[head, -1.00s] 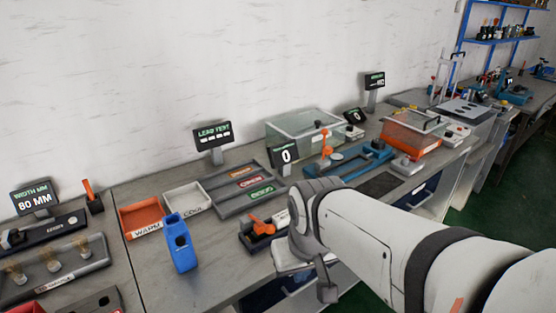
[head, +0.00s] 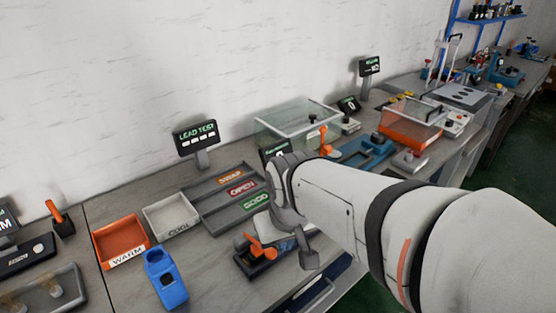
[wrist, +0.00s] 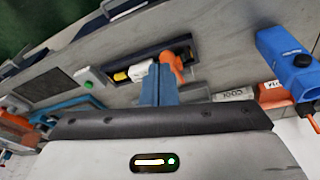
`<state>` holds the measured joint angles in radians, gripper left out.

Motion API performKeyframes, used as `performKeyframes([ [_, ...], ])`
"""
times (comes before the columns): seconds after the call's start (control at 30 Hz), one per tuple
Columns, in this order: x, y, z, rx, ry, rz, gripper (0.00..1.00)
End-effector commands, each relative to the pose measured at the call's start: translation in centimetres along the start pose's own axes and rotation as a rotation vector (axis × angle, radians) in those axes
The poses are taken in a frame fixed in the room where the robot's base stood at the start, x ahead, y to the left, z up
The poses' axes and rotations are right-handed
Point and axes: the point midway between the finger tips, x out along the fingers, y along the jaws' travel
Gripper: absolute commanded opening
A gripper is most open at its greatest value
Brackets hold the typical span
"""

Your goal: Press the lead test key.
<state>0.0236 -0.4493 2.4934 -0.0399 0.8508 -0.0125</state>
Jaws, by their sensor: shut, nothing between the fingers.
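A green button (wrist: 88,84) on a small pale block shows left of centre in the wrist view; it may be the lead test key, but its label is unreadable. The lead test display (head: 197,137) stands at the wall in the head view. My gripper (wrist: 160,68) is shut and empty, its blue-grey fingers over a dark fixture (wrist: 132,70) with an orange lever (wrist: 172,64). The button is apart from the fingers, to their left. In the head view my wrist hides the fingertips and the button. The fixture's orange lever (head: 262,246) shows just below my wrist.
The WARM tray (head: 121,241), COOL tray (head: 171,217) and blue handheld device (head: 164,278) stand left of my arm. The sorting tray (head: 222,198) lies behind it. A clear-lidded box (head: 297,122) and blue press (head: 368,150) stand beyond.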

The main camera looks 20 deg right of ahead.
Motion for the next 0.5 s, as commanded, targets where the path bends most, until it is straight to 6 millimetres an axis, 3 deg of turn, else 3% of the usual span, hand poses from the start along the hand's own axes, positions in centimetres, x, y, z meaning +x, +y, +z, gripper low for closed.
performKeyframes([
  [0.17, 0.4, 5.8, -5.9, -0.060, 0.085, 0.144, 0.00],
  [0.3, 1.7, 12.1, -11.2, -0.195, 0.174, 0.261, 0.00],
  [0.5, 4.8, 19.3, -16.1, -0.429, 0.296, 0.312, 0.00],
])
